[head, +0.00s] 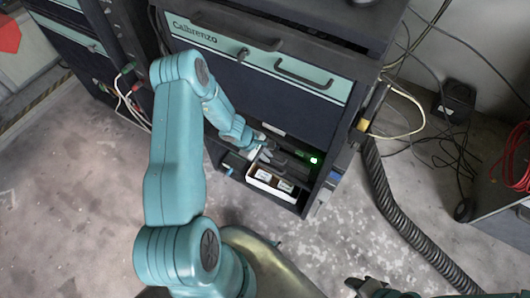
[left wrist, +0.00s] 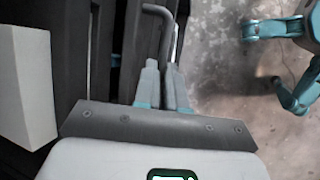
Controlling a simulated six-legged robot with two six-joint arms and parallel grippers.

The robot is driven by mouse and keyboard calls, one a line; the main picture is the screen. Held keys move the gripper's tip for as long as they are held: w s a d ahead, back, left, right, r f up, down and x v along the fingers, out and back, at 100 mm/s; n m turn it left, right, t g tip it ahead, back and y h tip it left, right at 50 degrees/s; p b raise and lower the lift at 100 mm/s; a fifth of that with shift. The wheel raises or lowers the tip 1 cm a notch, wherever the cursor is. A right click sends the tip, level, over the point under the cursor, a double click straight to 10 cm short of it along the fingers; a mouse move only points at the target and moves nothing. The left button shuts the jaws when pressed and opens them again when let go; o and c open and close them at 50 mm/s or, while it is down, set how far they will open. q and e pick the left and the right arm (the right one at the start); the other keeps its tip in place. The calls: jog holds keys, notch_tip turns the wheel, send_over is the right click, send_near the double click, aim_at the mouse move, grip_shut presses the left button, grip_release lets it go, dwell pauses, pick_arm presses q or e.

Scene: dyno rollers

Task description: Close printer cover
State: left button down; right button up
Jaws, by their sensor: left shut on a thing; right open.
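The printer seems to be the dark unit with a green light (head: 313,160) in the cabinet's low compartment; its cover is hard to make out. My left gripper (head: 262,149) reaches into that compartment. In the left wrist view its two fingers (left wrist: 164,85) are shut on a dark bent bar (left wrist: 164,22), which looks like a handle; the exact contact is partly hidden by the fingers. My right gripper (head: 368,288) is at the bottom edge of the head view, open, away from the cabinet and partly cut off.
A white box (head: 250,178) with small items stands below the left gripper. The teal drawer front with handles (head: 303,75) is above. A corrugated black hose (head: 392,205) and loose cables lie to the right. The floor (head: 80,200) at left is clear.

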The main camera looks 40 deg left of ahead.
pick_arm(q)
jog(key=c, duration=1.5)
grip_release()
jog(key=shift+f, duration=0.1)
jog(key=p+v, duration=0.3)
jog(key=v, duration=1.3)
jog(key=shift+s, duration=0.1)
